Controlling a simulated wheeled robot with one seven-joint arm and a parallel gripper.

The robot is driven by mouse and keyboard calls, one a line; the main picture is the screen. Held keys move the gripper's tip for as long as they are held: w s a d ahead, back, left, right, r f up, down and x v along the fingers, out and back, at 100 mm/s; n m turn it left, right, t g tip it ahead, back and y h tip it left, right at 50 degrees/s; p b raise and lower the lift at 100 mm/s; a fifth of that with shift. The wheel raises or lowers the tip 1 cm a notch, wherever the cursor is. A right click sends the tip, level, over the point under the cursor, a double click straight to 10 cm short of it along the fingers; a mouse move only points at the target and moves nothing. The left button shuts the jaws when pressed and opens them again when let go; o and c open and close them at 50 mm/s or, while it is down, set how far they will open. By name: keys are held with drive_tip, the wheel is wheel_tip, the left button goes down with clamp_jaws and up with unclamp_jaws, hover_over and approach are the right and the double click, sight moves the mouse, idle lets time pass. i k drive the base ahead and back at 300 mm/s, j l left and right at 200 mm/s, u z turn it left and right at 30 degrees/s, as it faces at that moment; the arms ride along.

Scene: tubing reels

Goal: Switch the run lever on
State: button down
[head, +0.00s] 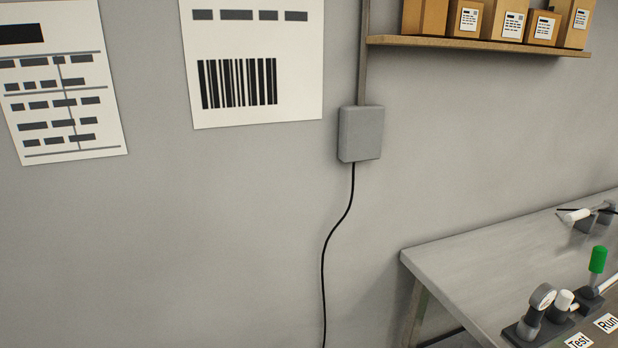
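A lever with a green handle (598,259) stands on the bench at the right edge of the head view. It is nearly upright, its top leaning slightly right, on a dark base (590,298). A white label reading "Run" (608,322) lies in front of it, partly cut off by the frame edge. To its left, a label reading "Test" (578,341) lies in front of a white-capped part (563,301) and a grey round-headed part (541,297). Whether the green lever is on or off cannot be told. My gripper is not in view.
The grey bench (480,265) fills the lower right, its left corner bare. A white-and-dark device (577,216) sits near its back edge. A shelf (480,45) with cardboard boxes hangs above. A wall box (360,133) has a hanging black cable (334,232).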

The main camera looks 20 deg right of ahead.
sight(599, 252)
drive_tip(key=i+l+z, duration=0.2)
drive_tip(key=i, duration=0.3)
drive_tip(key=i+l+z, duration=0.2)
drive_tip(key=i, duration=0.5)
